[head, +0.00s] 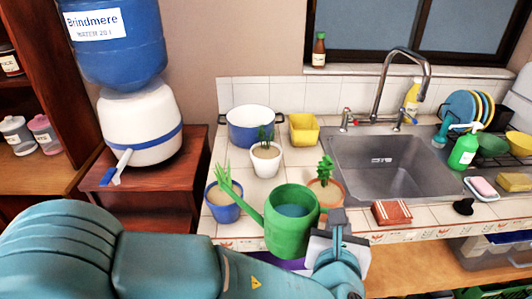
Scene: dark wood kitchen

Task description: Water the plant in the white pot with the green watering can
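The green watering can (290,232), with bluish water visible inside, is in front of the counter's front edge. Its spout points up and left, ending near the blue pot's plant. My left gripper (338,222) is at the can's right side and looks shut on it; the handle is mostly hidden by the fingers. The white pot (266,164) stands upright on the tiled counter behind the can, with a small dark green plant (265,138) in pale soil. The spout tip is left of the white pot and apart from it. My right gripper is not in view.
A blue pot (222,211) with a spiky plant and a terracotta pot (325,192) flank the white pot. Behind are a blue cooking pot (250,128) and a yellow tub (304,130).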

